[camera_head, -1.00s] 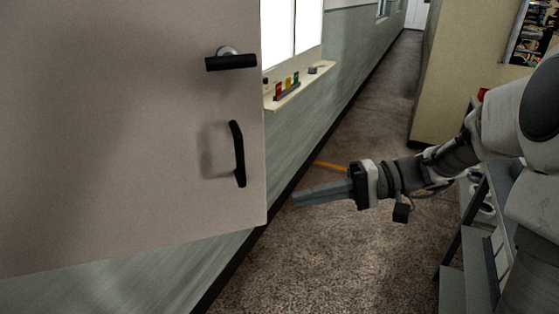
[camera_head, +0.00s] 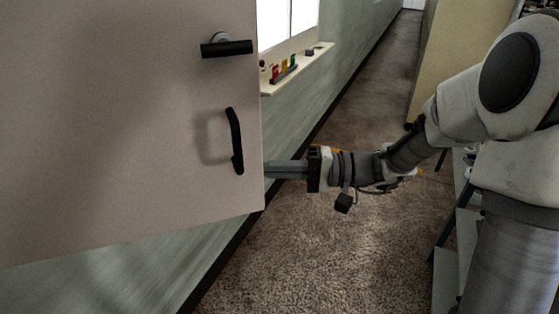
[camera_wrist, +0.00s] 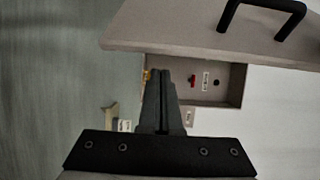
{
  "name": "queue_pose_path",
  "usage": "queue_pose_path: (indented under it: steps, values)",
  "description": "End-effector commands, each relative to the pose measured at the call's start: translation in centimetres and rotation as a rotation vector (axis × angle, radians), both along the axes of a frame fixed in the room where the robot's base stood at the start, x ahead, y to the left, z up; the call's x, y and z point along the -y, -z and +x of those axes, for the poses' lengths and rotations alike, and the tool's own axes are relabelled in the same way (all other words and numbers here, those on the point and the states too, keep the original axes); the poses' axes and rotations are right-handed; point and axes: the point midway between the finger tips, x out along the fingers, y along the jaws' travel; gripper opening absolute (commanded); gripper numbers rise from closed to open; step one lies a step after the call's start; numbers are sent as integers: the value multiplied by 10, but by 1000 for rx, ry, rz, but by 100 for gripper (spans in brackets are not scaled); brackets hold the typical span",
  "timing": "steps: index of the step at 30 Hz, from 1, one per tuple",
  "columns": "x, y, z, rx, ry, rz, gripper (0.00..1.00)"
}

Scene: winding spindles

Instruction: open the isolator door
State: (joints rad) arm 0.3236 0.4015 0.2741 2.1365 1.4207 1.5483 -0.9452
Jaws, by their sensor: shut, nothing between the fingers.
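The isolator door (camera_head: 130,130) is a large pale panel filling the left of the head view. It has a black upright pull handle (camera_head: 235,140) and a black lever (camera_head: 227,48) above it. In the wrist view the door (camera_wrist: 180,35) stands ajar, with its handle (camera_wrist: 265,8) at the top. Behind it shows an open box (camera_wrist: 215,82) with a red part inside. My gripper (camera_head: 268,169) is shut and empty at the door's right edge; its tips seem hidden behind that edge. In the wrist view the fingers (camera_wrist: 158,75) point into the gap below the door edge.
A window ledge (camera_head: 295,72) with small coloured items runs along the wall behind the door. The speckled floor (camera_head: 310,240) is clear below my arm. A grey shelf or cart (camera_head: 450,235) stands at the right, and a yellowish wall (camera_head: 460,60) at the back right.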

Motion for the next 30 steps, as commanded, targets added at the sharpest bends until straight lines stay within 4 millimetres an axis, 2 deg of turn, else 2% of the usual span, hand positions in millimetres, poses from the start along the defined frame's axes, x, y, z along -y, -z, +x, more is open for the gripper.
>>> queue_pose_path:
  steps: [3,7,30]
  values:
    - [5,-1,-12,0,0,-1,0]
    - [8,0,-19,1,0,-1,0]
    - [10,0,-24,1,0,0,0]
